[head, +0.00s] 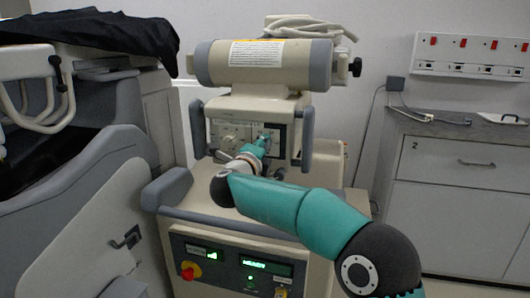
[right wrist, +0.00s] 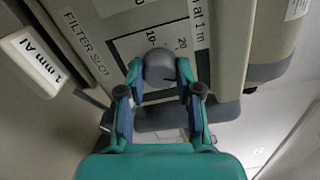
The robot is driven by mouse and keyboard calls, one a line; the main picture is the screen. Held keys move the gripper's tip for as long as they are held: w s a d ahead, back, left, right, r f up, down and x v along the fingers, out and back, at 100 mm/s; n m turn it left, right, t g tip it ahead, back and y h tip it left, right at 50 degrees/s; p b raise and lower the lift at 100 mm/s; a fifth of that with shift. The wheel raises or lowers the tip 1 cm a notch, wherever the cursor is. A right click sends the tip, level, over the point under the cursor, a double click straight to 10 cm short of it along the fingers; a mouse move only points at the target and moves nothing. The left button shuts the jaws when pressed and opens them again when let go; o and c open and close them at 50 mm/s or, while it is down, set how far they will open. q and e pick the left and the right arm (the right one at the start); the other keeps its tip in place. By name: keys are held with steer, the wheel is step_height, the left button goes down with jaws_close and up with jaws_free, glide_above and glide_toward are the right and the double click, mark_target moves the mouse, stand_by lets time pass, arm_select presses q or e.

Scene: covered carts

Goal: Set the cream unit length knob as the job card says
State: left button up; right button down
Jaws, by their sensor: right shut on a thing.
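The cream unit (head: 263,63) stands in the middle of the head view, with a cylindrical head above a front panel (head: 232,132). My right gripper (head: 264,139) reaches up to the right part of that panel. In the right wrist view, my right gripper (right wrist: 160,76) is shut on a grey rounded knob (right wrist: 159,62), one finger on each side. A printed scale with 10 and 20 marks (right wrist: 165,38) shows beside the knob. The knob's pointer is hidden or too unclear to read. No job card is readable; a white label (head: 257,53) on the cylinder has tiny text. My left gripper is out of view.
A "FILTER SLOT" label and a "1 mm Al" tag (right wrist: 36,62) lie left of the knob. A lower console (head: 233,262) has a red knob (head: 190,271) and green displays. A black-draped cart (head: 100,35) stands left; a drawer cabinet (head: 455,185) stands right.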

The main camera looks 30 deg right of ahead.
steer(key=shift+a+f, duration=0.15)
steer(key=shift+f, duration=0.3)
steer(key=c, duration=0.8)
jaws_free()
steer(key=shift+r, duration=0.1)
steer(key=shift+c, duration=0.2)
steer(key=shift+o, duration=0.3)
steer(key=shift+r, duration=0.1)
steer(key=shift+s, duration=0.1)
steer(key=shift+r, duration=0.1)
steer(key=v, duration=1.2)
